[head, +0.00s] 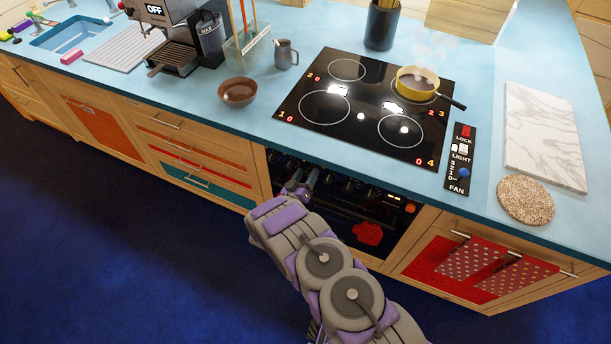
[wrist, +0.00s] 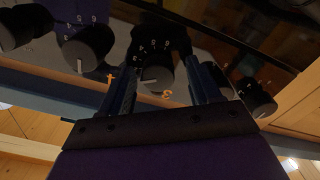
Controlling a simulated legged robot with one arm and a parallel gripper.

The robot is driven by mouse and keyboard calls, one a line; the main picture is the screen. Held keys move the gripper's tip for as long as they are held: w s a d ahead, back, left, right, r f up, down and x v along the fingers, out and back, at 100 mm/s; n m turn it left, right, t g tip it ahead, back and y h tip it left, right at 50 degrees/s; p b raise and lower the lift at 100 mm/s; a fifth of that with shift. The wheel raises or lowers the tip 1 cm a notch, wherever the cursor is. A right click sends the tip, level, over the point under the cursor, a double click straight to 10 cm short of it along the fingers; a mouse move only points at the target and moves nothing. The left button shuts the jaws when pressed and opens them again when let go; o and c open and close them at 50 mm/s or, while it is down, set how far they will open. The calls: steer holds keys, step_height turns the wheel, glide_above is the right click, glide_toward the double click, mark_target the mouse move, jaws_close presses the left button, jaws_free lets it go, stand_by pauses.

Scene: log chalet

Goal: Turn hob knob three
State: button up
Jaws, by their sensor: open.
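The black glass hob (head: 358,111) has several ringed zones. A yellow pan (head: 420,86) with a dark handle sits on the rear right ring, with faint steam above it; the marks "2 3" show beside it. Several dark knobs line the front panel below the hob. My gripper (head: 297,184) is at the left part of that panel, seen from behind. In the wrist view my gripper (wrist: 165,76) is open, its fingers on either side of a dark round knob (wrist: 152,70). Contact cannot be told. Other knobs (wrist: 88,48) (wrist: 254,97) show to both sides.
The oven front (head: 345,215) is below the knobs. A switch panel (head: 459,158) with LOCK, LIGHT and FAN is right of the hob. A brown bowl (head: 238,92), a jug (head: 285,54) and a coffee machine (head: 180,40) stand left. Dotted towels (head: 497,269) hang right. The blue floor is clear.

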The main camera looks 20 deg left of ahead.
steer(key=shift+c, duration=0.4)
steer(key=c, duration=1)
steer(key=shift+o, duration=0.2)
steer(key=shift+n, duration=0.4)
steer(key=n+b, duration=0.1)
steer(key=n, duration=0.1)
steer(key=n+b, duration=0.1)
steer(key=n, duration=0.1)
steer(key=shift+s+a+f+n, duration=0.1)
steer(key=shift+f+n, duration=0.05)
steer(key=shift+n, duration=0.15)
steer(key=n+b, duration=0.1)
steer(key=n, duration=0.5)
steer(key=shift+f+b, duration=0.1)
steer(key=shift+b, duration=0.3)
steer(key=shift+n, duration=0.4)
